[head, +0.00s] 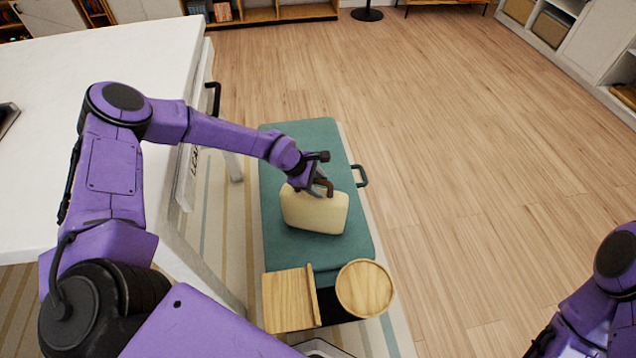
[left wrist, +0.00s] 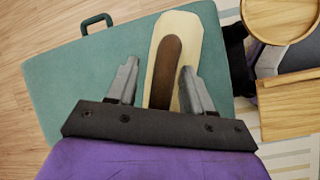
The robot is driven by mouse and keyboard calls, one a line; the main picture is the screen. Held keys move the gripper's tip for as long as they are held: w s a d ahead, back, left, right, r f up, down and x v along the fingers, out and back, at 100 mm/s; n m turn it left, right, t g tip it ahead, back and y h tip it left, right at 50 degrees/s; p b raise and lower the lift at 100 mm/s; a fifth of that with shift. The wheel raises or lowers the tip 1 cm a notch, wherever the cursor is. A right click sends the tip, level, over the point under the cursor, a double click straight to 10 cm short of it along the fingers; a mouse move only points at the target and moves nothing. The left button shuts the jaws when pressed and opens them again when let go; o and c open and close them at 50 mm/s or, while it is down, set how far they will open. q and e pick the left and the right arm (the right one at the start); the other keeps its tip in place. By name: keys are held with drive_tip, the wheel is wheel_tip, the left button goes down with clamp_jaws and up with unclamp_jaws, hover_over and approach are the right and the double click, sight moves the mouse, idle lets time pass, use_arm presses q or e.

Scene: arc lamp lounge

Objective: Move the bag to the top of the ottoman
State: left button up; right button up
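The bag (head: 316,211) is cream with a brown handle and stands upright on the teal top of the ottoman (head: 345,245). In the left wrist view the bag (left wrist: 190,33) is seen from above, with its brown handle running along the middle. The ottoman (left wrist: 75,85) fills much of that view. My left gripper (head: 322,187) is at the handle on top of the bag. In the left wrist view its fingers (left wrist: 160,78) are spread on either side of the handle, with gaps showing, so it is open. My right gripper does not show clearly.
A round wooden tray (head: 365,288) and a square wooden board (head: 290,300) are at the ottoman's near end. A white table (head: 90,60) stands to the left. The wooden floor (head: 450,150) to the right is clear.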

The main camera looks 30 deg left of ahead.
use_arm(q)
drive_tip(key=shift+r+p, duration=0.25)
drive_tip(key=shift+p, duration=0.05)
drive_tip(key=v, duration=1.2)
drive_tip(key=s+d+f+m+g+y, duration=0.2)
drive_tip(key=s+f+m+g+y, duration=0.3)
drive_tip(key=s+f, duration=0.85)
drive_tip(key=s+a+f+m+t+y, duration=0.1)
drive_tip(key=s+m+t, duration=0.1)
drive_tip(key=s+m, duration=0.2)
drive_tip(key=s+f+m+t+y, duration=0.2)
drive_tip(key=s+m, duration=0.2)
drive_tip(key=s, duration=0.7)
drive_tip(key=shift+s+a+f+p, duration=0.2)
drive_tip(key=shift+s+a+p, duration=0.05)
drive_tip(key=shift+a+p, duration=0.15)
